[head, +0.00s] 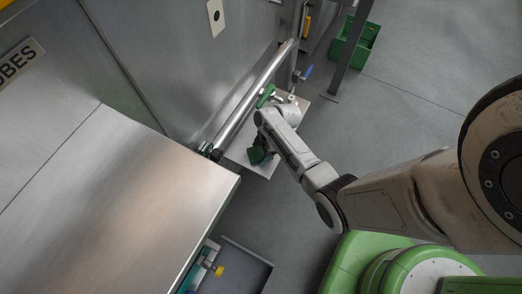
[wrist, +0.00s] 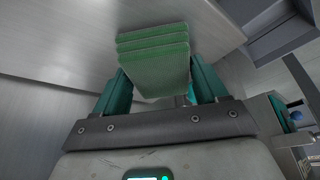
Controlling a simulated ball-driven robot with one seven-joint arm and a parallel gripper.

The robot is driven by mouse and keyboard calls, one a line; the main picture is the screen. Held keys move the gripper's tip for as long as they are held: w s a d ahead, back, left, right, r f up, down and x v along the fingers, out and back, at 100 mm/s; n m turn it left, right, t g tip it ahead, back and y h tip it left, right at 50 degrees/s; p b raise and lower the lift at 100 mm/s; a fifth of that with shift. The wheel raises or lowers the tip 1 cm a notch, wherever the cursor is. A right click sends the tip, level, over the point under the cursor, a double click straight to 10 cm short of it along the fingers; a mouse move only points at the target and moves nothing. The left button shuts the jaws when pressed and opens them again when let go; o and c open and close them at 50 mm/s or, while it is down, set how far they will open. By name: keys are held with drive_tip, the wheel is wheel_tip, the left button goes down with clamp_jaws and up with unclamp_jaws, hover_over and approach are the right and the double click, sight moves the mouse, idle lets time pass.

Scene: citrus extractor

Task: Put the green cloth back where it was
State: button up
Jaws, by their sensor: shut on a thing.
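The green cloth (wrist: 153,50) is a folded, layered pad between the two teal fingers of my gripper (wrist: 158,78) in the wrist view. The fingers are shut on it from both sides, and its far end sticks out beyond them. In the head view the cloth (head: 258,155) is a small dark green patch at the end of my arm, partly hidden by my gripper. It shows over a narrow pale metal shelf (head: 262,169) beside the steel machine. I cannot tell whether the cloth touches the shelf.
A steel pipe (head: 244,104) with a green handle (head: 265,95) and a blue lever (head: 306,73) runs along the machine wall near my gripper. A broad steel housing (head: 110,205) fills the lower left. A green crate (head: 355,42) stands far back. Floor on the right is free.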

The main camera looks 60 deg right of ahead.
drive_tip(key=shift+f, duration=0.15)
drive_tip(key=o, duration=1.2)
drive_tip(key=shift+o, duration=0.2)
drive_tip(key=p+v, duration=0.3)
drive_tip(key=v, duration=0.8)
drive_tip(key=s+a+r+m+g+h, duration=0.2)
drive_tip(key=s+a+r+m+h, duration=0.1)
drive_tip(key=s+a+r+m, duration=0.6)
drive_tip(key=s+a+r, duration=0.2)
drive_tip(key=a+r, duration=0.2)
drive_tip(key=a, duration=0.1)
drive_tip(key=shift+a+r+m, duration=0.2)
drive_tip(key=shift+a+m, duration=0.2)
